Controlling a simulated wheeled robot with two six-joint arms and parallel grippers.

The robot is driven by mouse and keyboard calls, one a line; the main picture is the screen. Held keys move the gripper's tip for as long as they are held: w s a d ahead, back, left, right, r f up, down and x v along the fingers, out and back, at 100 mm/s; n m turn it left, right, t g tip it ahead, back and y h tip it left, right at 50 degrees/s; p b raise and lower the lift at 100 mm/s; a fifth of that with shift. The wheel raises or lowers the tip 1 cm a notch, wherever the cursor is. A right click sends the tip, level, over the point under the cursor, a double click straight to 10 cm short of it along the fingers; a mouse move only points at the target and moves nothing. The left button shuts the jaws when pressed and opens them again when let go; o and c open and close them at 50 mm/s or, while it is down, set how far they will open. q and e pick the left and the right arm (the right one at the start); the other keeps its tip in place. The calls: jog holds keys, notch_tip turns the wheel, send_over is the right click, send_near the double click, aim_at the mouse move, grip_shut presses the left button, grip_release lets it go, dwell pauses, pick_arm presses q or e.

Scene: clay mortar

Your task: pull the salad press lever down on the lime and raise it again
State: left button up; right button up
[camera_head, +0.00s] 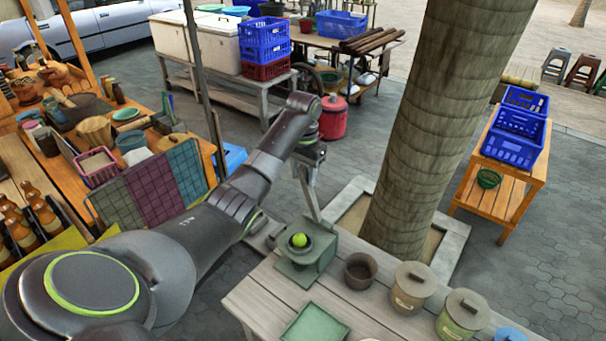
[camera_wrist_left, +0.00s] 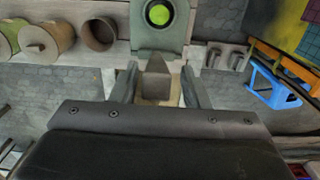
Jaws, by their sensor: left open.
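The green salad press (camera_head: 303,262) stands on the grey plank table, with the round green lime (camera_head: 299,240) seated in its top. Its grey lever (camera_head: 309,195) stands raised and slightly tilted behind the lime. My left gripper (camera_head: 311,160) is at the lever's upper end, high above the press. In the left wrist view, the lime (camera_wrist_left: 159,13) and press (camera_wrist_left: 160,42) show at the top. The lever's grey end (camera_wrist_left: 157,76) lies between the open fingers of my left gripper (camera_wrist_left: 158,90), with gaps at both sides. My right gripper is not in view.
A brown cup (camera_head: 360,271), two lidded canisters (camera_head: 409,290) and a green tray (camera_head: 314,325) stand on the plank table (camera_head: 262,300) near the press. A thick tree trunk (camera_head: 425,120) rises just behind. A crowded wooden stall (camera_head: 75,130) is at the left.

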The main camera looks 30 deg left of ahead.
pick_arm(q)
jog(key=shift+s+d+f, duration=0.2)
jog(key=shift+d+f, duration=0.05)
jog(key=shift+f, duration=0.6)
jog(key=shift+a, duration=0.1)
grip_shut()
